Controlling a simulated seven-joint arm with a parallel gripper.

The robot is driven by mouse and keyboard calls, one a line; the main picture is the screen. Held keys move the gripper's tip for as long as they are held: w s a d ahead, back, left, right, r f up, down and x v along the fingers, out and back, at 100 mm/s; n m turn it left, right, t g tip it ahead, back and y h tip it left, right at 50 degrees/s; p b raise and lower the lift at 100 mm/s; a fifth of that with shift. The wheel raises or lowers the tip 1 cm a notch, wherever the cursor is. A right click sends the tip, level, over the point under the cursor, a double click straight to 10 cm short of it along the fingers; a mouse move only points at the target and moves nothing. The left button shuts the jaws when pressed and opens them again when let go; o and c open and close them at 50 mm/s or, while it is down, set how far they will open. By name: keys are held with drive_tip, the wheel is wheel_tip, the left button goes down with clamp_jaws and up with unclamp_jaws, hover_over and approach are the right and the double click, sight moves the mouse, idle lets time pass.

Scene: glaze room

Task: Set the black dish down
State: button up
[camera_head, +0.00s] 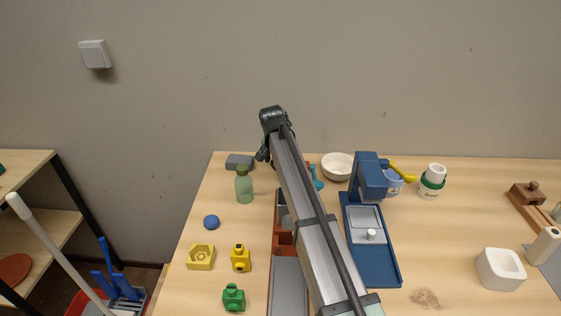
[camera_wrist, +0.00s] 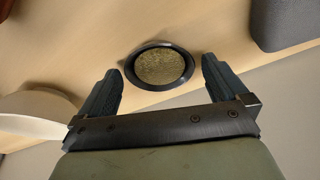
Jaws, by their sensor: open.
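The black dish (camera_wrist: 182,82) shows in the wrist view as a round dark rim around a speckled olive-tan inside. It appears to rest level on the wooden table (camera_wrist: 100,35). My gripper (camera_wrist: 164,66) is open, with one finger on each side of the dish in the picture and a visible gap to its rim on both sides. Nothing is held between the fingers. In the head view my arm hides the dish and most of the gripper.
A white bowl (camera_head: 337,166) and a grey block (camera_head: 239,161) stand on either side of the dish. A green bottle (camera_head: 244,186), a blue ball (camera_head: 211,222) and a blue press-like device (camera_head: 371,178) are also near. Bare table lies at the right (camera_head: 450,235).

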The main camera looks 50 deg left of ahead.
drive_tip(key=v, duration=1.2)
